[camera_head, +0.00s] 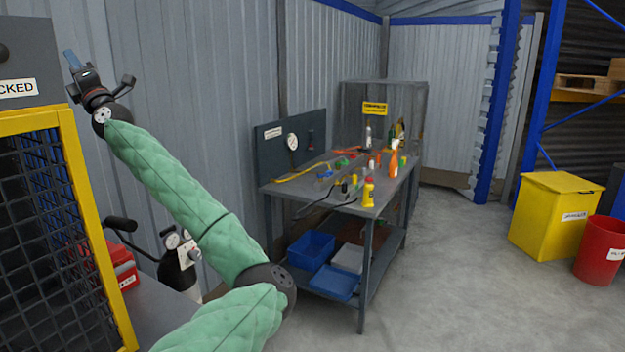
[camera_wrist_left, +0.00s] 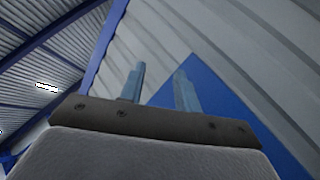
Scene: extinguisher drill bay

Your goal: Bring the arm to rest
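My left arm, in a green padded sleeve, comes up from the bottom of the head view and reaches to the upper left. My left gripper (camera_head: 71,58) is at its end, raised beside the upper corner of the yellow-framed cage and pointing up. In the left wrist view the two blue-grey fingers of my left gripper (camera_wrist_left: 159,72) stand apart with nothing between them. Beyond them are only wall panels, a blue surface and the roof. My right arm and gripper are in neither view.
A yellow-framed mesh cage (camera_head: 72,165) stands close at left, below the gripper. A red box (camera_head: 122,266) and a gauge-topped black cylinder (camera_head: 178,268) are near the arm. A cluttered workbench (camera_head: 345,208), yellow bin (camera_head: 555,215) and red bin (camera_head: 598,250) stand farther right. Floor between is clear.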

